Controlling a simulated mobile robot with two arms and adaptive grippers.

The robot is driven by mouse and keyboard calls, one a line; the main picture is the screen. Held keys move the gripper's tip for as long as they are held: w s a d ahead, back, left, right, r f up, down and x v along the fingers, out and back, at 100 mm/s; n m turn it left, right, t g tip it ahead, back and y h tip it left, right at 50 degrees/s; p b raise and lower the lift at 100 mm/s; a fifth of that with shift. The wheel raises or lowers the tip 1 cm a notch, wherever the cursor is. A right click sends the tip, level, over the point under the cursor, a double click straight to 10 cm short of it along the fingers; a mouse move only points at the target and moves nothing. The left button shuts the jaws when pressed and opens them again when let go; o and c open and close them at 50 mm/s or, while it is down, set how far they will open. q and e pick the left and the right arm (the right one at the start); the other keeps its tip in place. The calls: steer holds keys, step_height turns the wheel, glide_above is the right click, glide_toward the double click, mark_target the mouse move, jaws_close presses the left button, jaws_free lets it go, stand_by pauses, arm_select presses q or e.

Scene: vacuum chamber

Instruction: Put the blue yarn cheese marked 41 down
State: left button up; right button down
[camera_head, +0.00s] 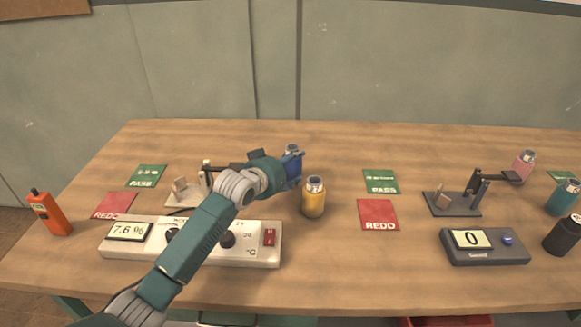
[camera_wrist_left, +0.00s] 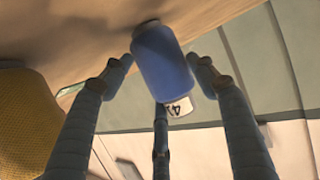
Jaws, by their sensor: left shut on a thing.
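The blue yarn cheese (camera_head: 292,160) is in my left gripper (camera_head: 283,170), behind and left of the yellow cheese in the head view. In the left wrist view the blue cheese (camera_wrist_left: 166,62) sits between the gripper's fingers (camera_wrist_left: 165,80), with a white label reading 41 at its lower end. My left gripper is shut on it. Its lower part is largely hidden by the gripper in the head view, and I cannot tell whether it touches the table. My right gripper is not in view.
A yellow cheese (camera_head: 314,198) stands close by on the table (camera_head: 330,265). Green PASS cards (camera_head: 381,182) (camera_head: 147,176) and red REDO cards (camera_head: 378,214) (camera_head: 115,205) lie flat. A meter box (camera_head: 255,256), a scale display (camera_head: 484,247) and an orange tool (camera_head: 50,213) stand around.

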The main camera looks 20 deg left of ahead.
arm_select(q)
steer(key=shift+f, duration=0.15)
steer(key=o, duration=1.3)
steer(key=shift+f, duration=0.1)
steer(key=shift+o, duration=0.2)
steer(key=v, duration=1.2)
